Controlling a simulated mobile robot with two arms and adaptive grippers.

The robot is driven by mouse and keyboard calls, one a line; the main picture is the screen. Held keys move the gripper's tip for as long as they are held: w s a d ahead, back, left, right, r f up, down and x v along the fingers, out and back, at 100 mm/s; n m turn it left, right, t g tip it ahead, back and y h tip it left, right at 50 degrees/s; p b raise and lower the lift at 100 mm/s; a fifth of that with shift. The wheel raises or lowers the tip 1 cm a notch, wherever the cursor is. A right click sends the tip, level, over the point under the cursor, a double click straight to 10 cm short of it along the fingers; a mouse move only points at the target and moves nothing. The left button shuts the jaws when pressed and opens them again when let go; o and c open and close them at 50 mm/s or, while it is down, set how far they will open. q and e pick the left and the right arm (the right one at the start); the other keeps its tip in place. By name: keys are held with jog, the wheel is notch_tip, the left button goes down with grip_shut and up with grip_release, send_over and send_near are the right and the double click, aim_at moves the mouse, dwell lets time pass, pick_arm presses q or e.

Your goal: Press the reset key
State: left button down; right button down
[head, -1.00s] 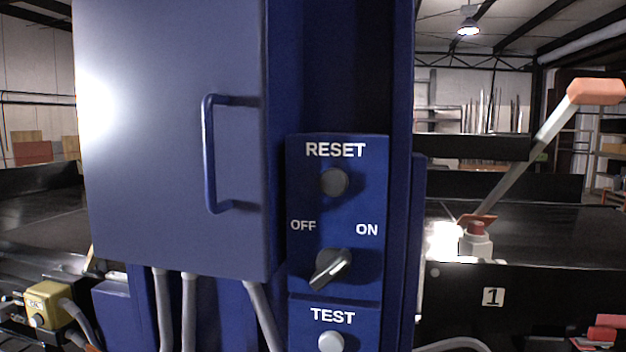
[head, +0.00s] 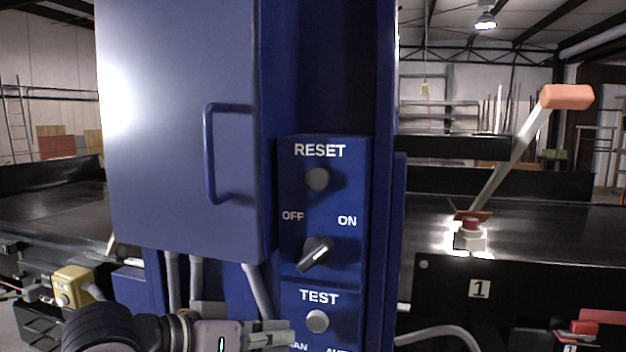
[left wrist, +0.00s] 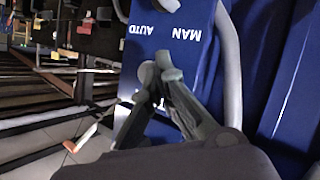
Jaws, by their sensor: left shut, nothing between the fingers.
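The reset key (head: 317,179) is a dark grey round button under the word RESET on the blue control panel (head: 352,190). My left gripper (head: 290,334) is low in the head view, in front of the panel's lower part, below and left of the light TEST button (head: 317,321). It is well below the reset key. In the left wrist view the left gripper's fingertips (left wrist: 160,66) are together with nothing between them, near the MAN and AUTO lettering. The reset key is not in that view. My right gripper is not in view.
An OFF/ON rotary switch (head: 315,253) sits between the reset key and the TEST button. The blue cabinet door (head: 180,130) with its protruding handle (head: 209,155) stands left of the panel. Grey conduits (head: 258,290) run below the door. A lever (head: 510,150) stands at the right.

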aim_at(318, 179)
pick_arm(q)
jog(key=s+r+h, duration=0.1)
jog(key=s+r, duration=0.4)
jog(key=r, duration=0.5)
jog(key=s+d+r+m+g+h, duration=0.1)
jog(key=s+r, duration=0.3)
jog(key=r, duration=0.7)
jog(key=shift+s+r, duration=0.15)
jog(key=shift+s, duration=0.2)
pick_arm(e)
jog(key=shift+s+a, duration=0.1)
pick_arm(q)
jog(key=shift+w, duration=0.1)
